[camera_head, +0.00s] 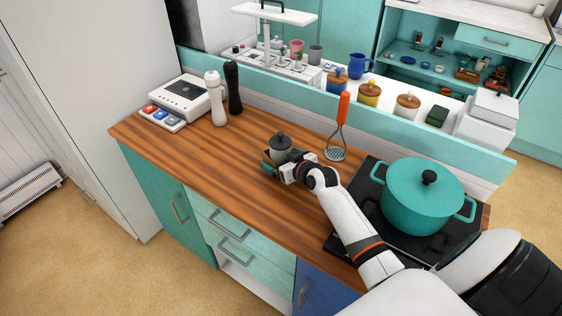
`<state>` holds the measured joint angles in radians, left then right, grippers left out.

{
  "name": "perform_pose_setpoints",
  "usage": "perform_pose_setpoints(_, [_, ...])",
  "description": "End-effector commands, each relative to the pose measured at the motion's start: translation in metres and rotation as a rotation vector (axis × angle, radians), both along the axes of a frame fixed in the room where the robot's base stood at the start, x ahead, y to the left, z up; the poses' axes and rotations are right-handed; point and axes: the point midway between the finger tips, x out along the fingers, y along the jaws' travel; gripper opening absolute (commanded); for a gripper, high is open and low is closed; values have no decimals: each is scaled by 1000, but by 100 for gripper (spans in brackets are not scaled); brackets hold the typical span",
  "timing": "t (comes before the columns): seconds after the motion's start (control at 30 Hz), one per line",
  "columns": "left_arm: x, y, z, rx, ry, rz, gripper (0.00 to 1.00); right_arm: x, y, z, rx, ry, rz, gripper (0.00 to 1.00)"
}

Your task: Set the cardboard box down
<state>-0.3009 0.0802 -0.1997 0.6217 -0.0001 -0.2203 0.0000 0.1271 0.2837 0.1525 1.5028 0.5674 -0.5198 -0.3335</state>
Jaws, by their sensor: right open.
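I cannot make out a cardboard box on the worktop. My right gripper (280,158) is open low over the wooden worktop (180,150), near its middle. A small grey jar with a dark lid (280,143) shows at the fingertips, upright. The fingers hide its lower part, and I cannot tell whether they touch it. My left gripper is out of view.
A teal pot (415,192) stands on the black hob at right. An orange-handled masher (339,130) is behind my gripper. Two mills (233,88) and a white appliance (183,95) stand at left. A raised ledge with jars runs behind. The worktop's left-front part is clear.

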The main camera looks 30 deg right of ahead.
Motion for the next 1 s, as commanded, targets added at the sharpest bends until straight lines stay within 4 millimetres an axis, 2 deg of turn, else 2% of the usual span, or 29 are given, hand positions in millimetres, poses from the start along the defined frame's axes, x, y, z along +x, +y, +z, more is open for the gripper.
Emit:
perform_pose_setpoints(0.13, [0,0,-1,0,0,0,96,10,1,-5,1,1,1,100])
perform_pose_setpoints(0.37, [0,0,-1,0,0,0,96,11,1,-5,0,1,1,100])
perform_pose_setpoints(0.67, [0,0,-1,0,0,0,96,10,1,-5,1,1,1,52])
perform_pose_setpoints(0.87, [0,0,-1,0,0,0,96,11,0,-4,1,-1,1,52])
perform_pose_setpoints(1.0, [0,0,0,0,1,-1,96,11,0,7,-1,-5,0,52])
